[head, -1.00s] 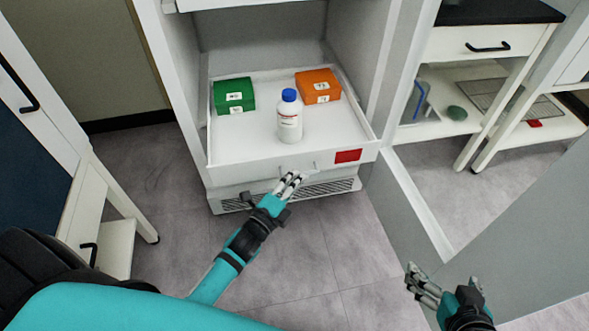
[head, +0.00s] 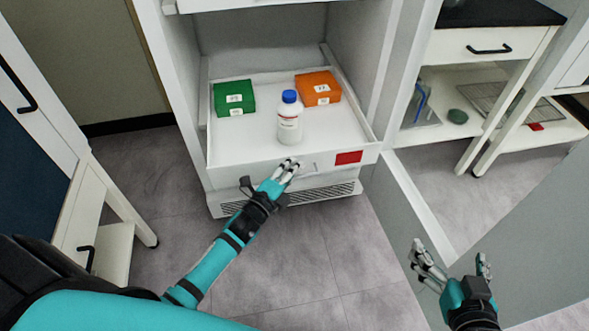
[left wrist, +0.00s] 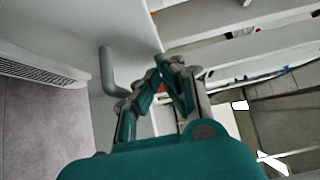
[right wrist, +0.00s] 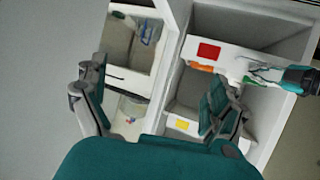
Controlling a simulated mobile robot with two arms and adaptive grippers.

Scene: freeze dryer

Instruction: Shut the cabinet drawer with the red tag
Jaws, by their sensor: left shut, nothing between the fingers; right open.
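The white drawer (head: 235,166) with the red tag (head: 349,157) is pulled out of the white cabinet (head: 180,70). It holds a green box (head: 234,97), an orange box (head: 318,87) and a white bottle with a blue cap (head: 290,120). My left gripper (head: 288,167) is shut and empty, with its fingertips at the drawer front, left of the red tag; I cannot tell whether they touch. A grey handle bar (left wrist: 108,72) shows beside its fingers in the left wrist view. My right gripper (head: 450,254) is open and empty, low at the right. The red tag (right wrist: 208,51) also shows in the right wrist view.
The open cabinet door (head: 410,205) stands to the right, near my right gripper. A vented base panel (head: 318,192) lies below the drawer. A white bench (head: 470,45) with a lower shelf is at the back right. The floor in front is clear.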

